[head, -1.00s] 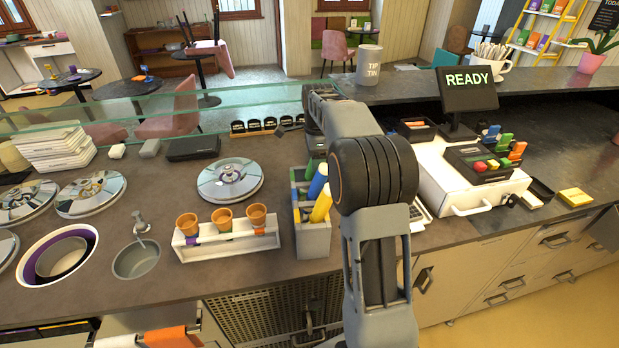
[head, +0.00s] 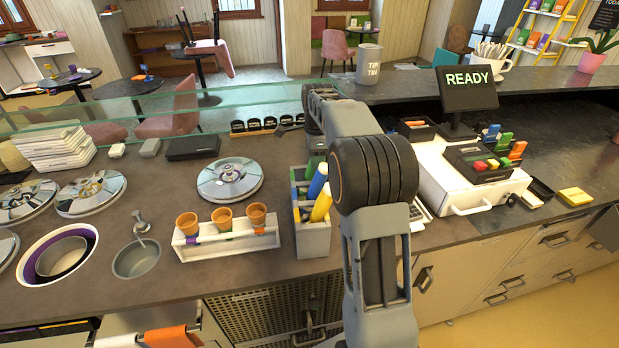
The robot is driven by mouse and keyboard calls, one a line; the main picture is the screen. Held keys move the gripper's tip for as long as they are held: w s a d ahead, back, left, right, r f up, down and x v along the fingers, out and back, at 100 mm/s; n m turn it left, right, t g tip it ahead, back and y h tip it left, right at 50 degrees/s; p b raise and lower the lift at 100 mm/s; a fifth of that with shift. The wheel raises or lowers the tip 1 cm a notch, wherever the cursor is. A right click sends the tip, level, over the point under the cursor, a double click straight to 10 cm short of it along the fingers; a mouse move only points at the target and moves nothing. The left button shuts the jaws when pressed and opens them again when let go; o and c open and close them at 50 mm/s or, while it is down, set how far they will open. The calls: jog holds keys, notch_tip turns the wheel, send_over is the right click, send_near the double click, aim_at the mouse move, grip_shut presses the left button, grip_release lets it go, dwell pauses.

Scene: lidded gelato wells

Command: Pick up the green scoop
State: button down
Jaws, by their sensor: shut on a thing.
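The green scoop (head: 314,165) shows only as a patch of green handle at the back of the grey scoop holder (head: 313,238). My gripper (head: 315,152) is at the top of that handle, at the end of my downward-pointing wrist, and is shut on it. The fingertips are mostly hidden by my own arm. The scoop's lower part is hidden in the holder. A blue handle (head: 318,180) and a yellow handle (head: 321,205) lean in the same holder, in front of the green one.
Left of the holder are a white rack with orange cones (head: 225,244) and a round metal lid (head: 230,179). A glass guard (head: 150,108) runs behind. The cash drawer (head: 470,185) and READY screen (head: 468,88) stand to the right.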

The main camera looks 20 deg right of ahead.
jog(key=shift+r, duration=0.1)
notch_tip(320, 180, up, 9)
jog(key=shift+f, duration=0.1)
notch_tip(320, 180, up, 8)
jog(key=p, duration=0.8)
jog(key=shift+f, duration=0.1)
